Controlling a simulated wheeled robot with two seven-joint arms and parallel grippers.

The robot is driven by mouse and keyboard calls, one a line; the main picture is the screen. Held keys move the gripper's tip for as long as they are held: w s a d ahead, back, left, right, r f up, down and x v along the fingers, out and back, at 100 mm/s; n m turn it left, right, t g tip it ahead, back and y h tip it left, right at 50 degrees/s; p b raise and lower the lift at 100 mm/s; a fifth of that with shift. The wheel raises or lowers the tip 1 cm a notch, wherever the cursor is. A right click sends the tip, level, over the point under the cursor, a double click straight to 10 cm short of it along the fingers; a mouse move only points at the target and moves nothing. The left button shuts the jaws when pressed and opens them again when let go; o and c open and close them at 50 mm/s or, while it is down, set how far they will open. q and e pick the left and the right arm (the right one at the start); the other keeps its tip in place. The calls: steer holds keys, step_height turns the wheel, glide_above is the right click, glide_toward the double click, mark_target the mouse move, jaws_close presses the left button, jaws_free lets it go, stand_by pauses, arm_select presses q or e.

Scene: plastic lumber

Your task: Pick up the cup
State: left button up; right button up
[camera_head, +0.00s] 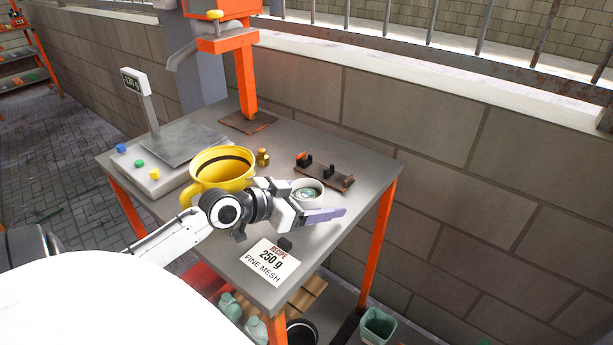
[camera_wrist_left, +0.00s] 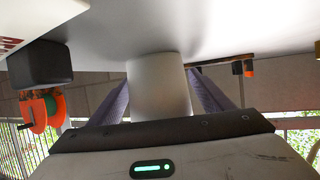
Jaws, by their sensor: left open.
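A small white cup (camera_head: 308,186) with greenish contents stands upright on the grey table (camera_head: 362,190). My left gripper (camera_head: 302,203) is open, with its purple-grey fingers on either side of the cup. In the left wrist view, which is upside down, the pale cup (camera_wrist_left: 158,90) is between the two fingers, and I cannot tell whether either finger touches it. The gripper hides part of the cup's lower side in the head view. My right gripper is not in view.
A large yellow cup-like container (camera_head: 222,172) stands left of the gripper. A scale (camera_head: 180,140), a brass weight (camera_head: 263,157), a small rack (camera_head: 325,172), a dark block (camera_head: 285,244) and a recipe card (camera_head: 268,263) are nearby. A brick wall is behind the table.

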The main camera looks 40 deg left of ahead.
arm_select(q)
steer(key=shift+c, duration=0.2)
steer(key=c, duration=1.1)
steer(key=shift+c, duration=0.3)
